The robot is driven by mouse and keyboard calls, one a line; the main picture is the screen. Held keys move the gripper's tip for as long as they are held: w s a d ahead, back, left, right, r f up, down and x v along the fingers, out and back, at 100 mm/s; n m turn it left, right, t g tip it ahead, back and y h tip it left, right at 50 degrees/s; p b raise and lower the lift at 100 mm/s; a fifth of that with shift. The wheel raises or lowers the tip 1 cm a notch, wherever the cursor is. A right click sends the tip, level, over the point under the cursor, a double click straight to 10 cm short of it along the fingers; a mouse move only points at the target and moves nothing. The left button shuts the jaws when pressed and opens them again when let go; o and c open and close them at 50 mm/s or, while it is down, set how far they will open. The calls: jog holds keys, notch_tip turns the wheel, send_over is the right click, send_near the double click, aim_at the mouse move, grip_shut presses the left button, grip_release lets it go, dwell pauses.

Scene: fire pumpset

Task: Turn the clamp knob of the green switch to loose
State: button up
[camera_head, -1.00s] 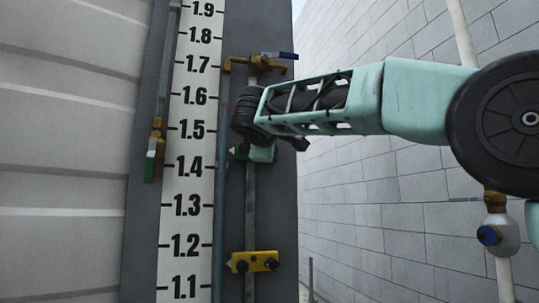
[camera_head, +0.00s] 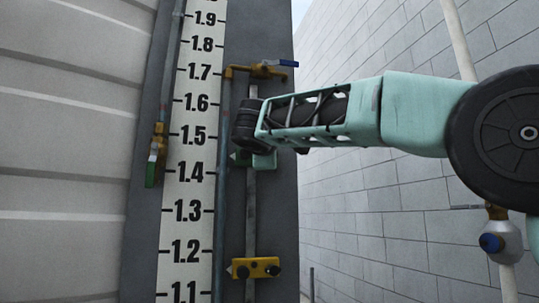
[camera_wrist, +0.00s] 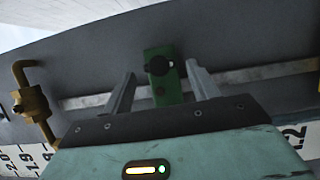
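The green switch (camera_wrist: 152,86) is in the wrist view, a green block on a metal rail, with its black clamp knob (camera_wrist: 158,66) facing me. My gripper (camera_wrist: 160,70) is open, with one finger on each side of the switch and visible gaps to it. Whether the fingertips reach as deep as the knob I cannot tell. In the head view my gripper (camera_head: 264,160) is in front of the rail near the 1.4 mark. Only a dark green edge of the switch (camera_head: 238,158) shows there; its knob is hidden.
A yellow switch (camera_head: 255,267) sits lower on the same rail. A brass fitting with a blue handle (camera_head: 281,63) is above, and a green-handled valve (camera_head: 151,170) is left of the white scale (camera_head: 187,190). A brick wall (camera_head: 400,215) stands at right.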

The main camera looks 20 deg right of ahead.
jog(key=b+v, duration=0.3)
jog(key=v, duration=1.4)
jog(key=shift+s, duration=0.25)
jog(key=shift+a+f, duration=0.1)
